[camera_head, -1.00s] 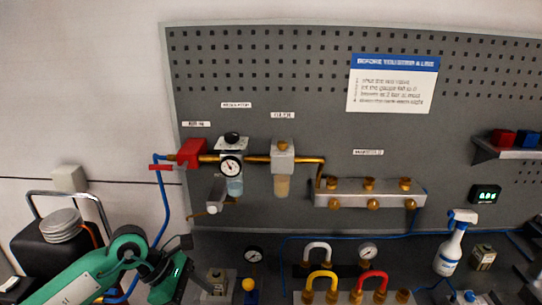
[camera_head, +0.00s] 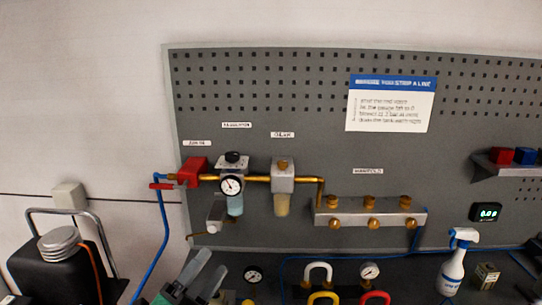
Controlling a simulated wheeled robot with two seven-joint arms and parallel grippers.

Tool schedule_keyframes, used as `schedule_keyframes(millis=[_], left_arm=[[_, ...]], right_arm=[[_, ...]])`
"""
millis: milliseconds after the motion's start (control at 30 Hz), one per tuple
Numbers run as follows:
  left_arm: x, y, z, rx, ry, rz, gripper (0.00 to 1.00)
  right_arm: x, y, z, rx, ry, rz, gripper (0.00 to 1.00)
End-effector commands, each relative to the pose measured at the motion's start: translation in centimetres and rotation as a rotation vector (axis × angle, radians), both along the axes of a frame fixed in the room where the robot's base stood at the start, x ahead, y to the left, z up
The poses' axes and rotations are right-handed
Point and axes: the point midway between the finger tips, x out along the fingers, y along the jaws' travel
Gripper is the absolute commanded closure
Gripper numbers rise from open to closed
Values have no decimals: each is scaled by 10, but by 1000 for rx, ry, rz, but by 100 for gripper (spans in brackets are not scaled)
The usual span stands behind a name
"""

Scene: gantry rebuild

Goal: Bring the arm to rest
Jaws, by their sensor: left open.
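My left gripper (camera_head: 204,272) is at the bottom edge, left of centre, with two grey fingers pointing up and to the right. They are apart with nothing seen between them. Only a little of its green body shows; the rest of the arm is below the picture. The fingers overlap the bench area below the regulator with its round gauge (camera_head: 231,185); I cannot tell how far they are from it. My right gripper is not in view.
A grey pegboard carries a red valve (camera_head: 193,171), a filter (camera_head: 283,177) and a brass-fitted manifold (camera_head: 370,218). A blue hose (camera_head: 163,245) hangs at left beside a black tank (camera_head: 58,275). Coloured hose loops, gauges and a spray bottle (camera_head: 453,265) stand on the bench.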

Motion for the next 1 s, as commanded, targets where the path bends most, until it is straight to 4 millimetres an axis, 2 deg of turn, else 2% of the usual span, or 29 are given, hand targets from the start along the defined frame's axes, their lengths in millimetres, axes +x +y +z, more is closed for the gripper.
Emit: schedule_keyframes(millis=[167,200,267,367,500,633,800,1000], left_arm=[[7,52,-52,-318,369,200,29],[5,63,-67,-382,454,245,29],[-1,79,-93,-477,584,314,29],[-20,99,-139,-624,806,430,29],[-65,116,-204,-802,1118,594,29],[-114,121,-248,-920,1367,726,29],[-170,119,-282,-1008,1608,855,29],[-230,111,-303,-1068,1843,982,29]], right_arm=[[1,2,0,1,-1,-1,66],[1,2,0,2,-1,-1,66],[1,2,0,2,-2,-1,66],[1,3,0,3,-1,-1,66],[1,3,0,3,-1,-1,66],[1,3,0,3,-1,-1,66],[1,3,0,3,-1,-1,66],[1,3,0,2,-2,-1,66]])
